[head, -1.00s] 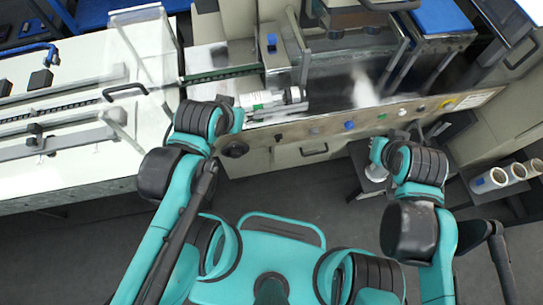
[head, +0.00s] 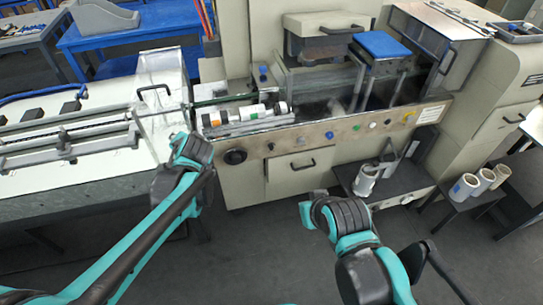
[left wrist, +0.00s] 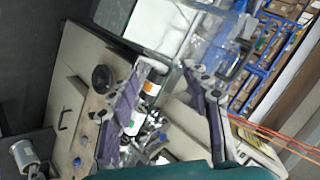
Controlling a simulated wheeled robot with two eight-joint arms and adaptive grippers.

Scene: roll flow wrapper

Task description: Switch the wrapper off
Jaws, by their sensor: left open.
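The wrapper (head: 300,140) is a beige machine with a metal front panel. The black knob (left wrist: 102,78) also shows in the left wrist view. My left gripper (left wrist: 162,74) is open and empty there, its fingers apart in front of the rolls (left wrist: 148,88). In the head view, my left wrist is left of the black knob. My right arm is below the panel; its fingers are not clearly visible.
Several wrapped rolls (head: 245,115) lie in a row above the panel's left end. A white infeed table (head: 80,190) stands at the left. Dark floor is clear in front.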

